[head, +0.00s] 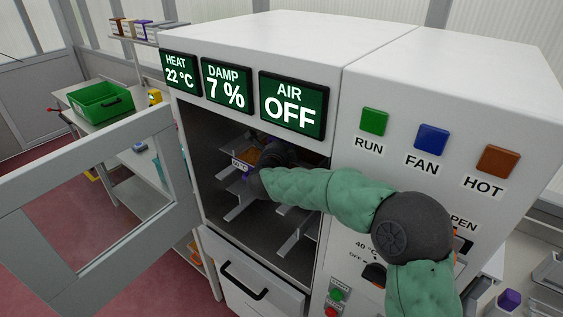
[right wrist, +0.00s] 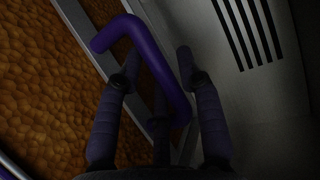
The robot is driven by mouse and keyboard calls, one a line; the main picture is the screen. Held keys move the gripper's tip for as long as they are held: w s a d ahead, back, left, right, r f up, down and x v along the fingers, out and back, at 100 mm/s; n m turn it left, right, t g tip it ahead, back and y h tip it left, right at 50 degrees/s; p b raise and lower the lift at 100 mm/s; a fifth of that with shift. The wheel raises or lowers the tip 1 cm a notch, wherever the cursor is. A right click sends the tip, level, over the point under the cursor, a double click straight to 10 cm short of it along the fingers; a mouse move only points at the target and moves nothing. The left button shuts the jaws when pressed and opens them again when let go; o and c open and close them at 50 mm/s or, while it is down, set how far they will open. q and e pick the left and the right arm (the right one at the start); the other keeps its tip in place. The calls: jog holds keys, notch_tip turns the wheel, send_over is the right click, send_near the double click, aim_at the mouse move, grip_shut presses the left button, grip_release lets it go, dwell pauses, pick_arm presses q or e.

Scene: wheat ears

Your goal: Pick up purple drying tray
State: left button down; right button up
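The purple drying tray shows in the right wrist view by its purple handle (right wrist: 155,62); the orange-brown grainy load fills the left side there. In the head view, part of the tray's load (head: 247,157) shows inside the dryer, mostly behind my right gripper (head: 262,170). My right arm reaches in from the right through the open dryer front. In the right wrist view, the fingers of my right gripper (right wrist: 158,68) are apart, with the handle running between them. I cannot tell whether either finger touches it. My left gripper is not in view.
The dryer door (head: 95,205) stands open to the left. Metal rack rails (head: 290,243) stick out below the tray, and a drawer (head: 250,285) is under the chamber. A vented inner wall (right wrist: 250,45) is close to the right finger. A green crate (head: 100,103) stands on the bench behind.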

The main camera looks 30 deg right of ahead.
grip_shut()
jog(key=shift+r, duration=0.1)
